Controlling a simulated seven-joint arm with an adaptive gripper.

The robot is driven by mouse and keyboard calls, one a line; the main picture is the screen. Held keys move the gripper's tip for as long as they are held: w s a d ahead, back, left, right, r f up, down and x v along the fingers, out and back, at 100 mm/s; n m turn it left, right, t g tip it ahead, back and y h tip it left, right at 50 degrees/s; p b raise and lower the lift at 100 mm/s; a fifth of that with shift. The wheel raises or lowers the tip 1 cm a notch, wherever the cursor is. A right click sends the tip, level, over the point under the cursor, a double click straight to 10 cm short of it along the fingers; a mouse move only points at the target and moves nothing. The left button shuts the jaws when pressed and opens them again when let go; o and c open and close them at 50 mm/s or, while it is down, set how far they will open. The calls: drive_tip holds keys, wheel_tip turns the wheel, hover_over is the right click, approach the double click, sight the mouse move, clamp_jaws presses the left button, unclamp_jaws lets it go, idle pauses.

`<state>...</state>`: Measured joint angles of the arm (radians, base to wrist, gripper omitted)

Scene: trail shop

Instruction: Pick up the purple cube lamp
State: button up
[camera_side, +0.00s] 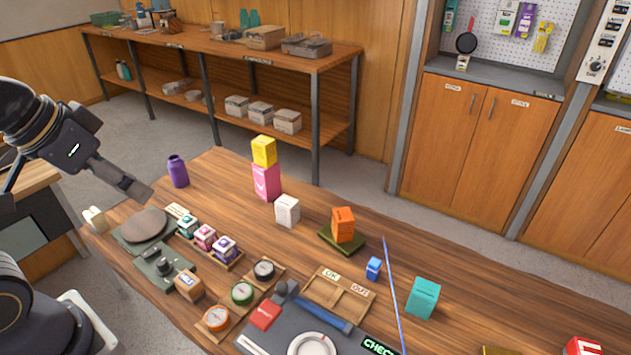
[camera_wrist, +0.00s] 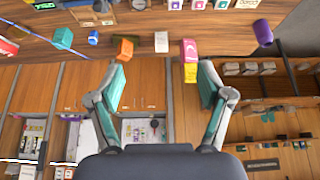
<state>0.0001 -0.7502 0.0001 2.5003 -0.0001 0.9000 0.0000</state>
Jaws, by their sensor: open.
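The purple cube lamp (camera_side: 224,249) is a small purple and white cube at the right end of a wooden tray (camera_side: 236,262), beside a pink cube (camera_side: 204,236) and a teal cube (camera_side: 187,224). In the wrist view, which looks upside down, the purple cube (camera_wrist: 174,4) shows only at the top edge, partly cut off. My gripper (camera_side: 143,192) is above the table's left end, left of the tray and apart from the cubes. Its two fingers (camera_wrist: 162,78) are spread wide with nothing between them.
A purple bottle (camera_side: 178,171) stands near my gripper. A yellow cube (camera_side: 264,151) is stacked on a pink box (camera_side: 266,181), with a white box (camera_side: 287,211) beside it. A round stone-like pad (camera_side: 146,225), a small wooden box (camera_side: 189,286) and compasses (camera_side: 242,293) lie around the tray.

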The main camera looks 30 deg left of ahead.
drive_tip(key=shift+c, duration=0.3)
drive_tip(key=c, duration=0.4)
drive_tip(key=t, duration=0.2)
hover_over(222, 242)
drive_tip(key=w+d, duration=0.1)
wheel_tip(222, 242, down, 14)
drive_tip(key=shift+s+a+f+g, duration=0.15)
drive_tip(key=shift+f+g, duration=0.35)
drive_tip(key=shift+f, duration=2.4)
drive_tip(key=shift+s+a+f+g, duration=0.1)
drive_tip(key=shift+f+g, duration=0.4)
drive_tip(key=shift+f, duration=2.35)
drive_tip(key=shift+s+a+f+g, duration=0.15)
drive_tip(key=shift+f+g, duration=0.35)
drive_tip(key=shift+f, duration=2.4)
